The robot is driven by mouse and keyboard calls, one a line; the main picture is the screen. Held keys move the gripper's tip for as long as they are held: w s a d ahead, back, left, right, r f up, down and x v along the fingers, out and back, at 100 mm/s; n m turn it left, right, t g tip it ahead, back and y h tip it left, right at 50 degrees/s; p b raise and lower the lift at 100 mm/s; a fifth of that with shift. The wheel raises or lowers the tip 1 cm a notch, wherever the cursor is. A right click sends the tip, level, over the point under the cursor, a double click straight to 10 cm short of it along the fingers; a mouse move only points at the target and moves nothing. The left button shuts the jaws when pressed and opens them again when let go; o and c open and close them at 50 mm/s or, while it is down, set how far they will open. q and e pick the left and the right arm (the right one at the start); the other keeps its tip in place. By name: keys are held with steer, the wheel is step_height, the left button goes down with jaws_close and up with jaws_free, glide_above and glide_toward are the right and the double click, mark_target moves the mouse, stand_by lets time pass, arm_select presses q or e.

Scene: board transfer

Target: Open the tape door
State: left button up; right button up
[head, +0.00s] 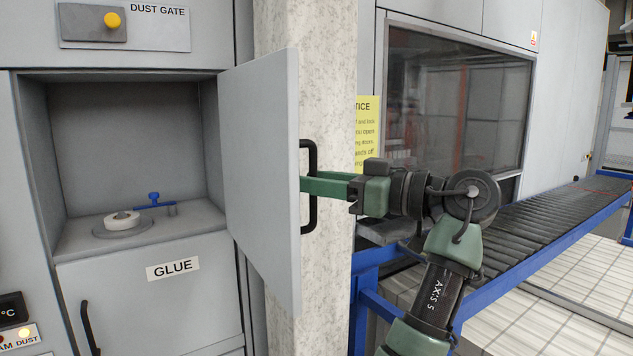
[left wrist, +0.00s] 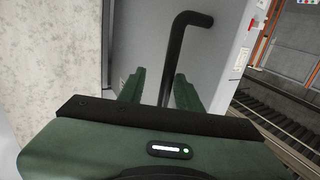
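The tape door (head: 262,165) is a grey panel standing swung wide open, hinged on the right side of a recessed compartment. Inside the compartment, a white tape roll (head: 122,219) sits on a round disc beside a small blue fitting (head: 154,201). The door's black handle (head: 312,160) is on its outer face; the handle bar also shows in the left wrist view (left wrist: 171,60). My left gripper (head: 308,184) is at the handle, its green fingers on either side of the bar. In the left wrist view, gaps show between the fingers and the bar, so it looks open. My right gripper is out of view.
A roller conveyor (head: 545,220) with a blue frame lies to the right. Below the compartment is a closed GLUE door (head: 160,300) with its own black handle (head: 90,328).

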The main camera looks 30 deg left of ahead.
arm_select(q)
steer(key=d+b, duration=0.2)
steer(key=d, duration=0.5)
steer(key=shift+w+d, duration=0.35)
steer(key=shift+w, duration=0.1)
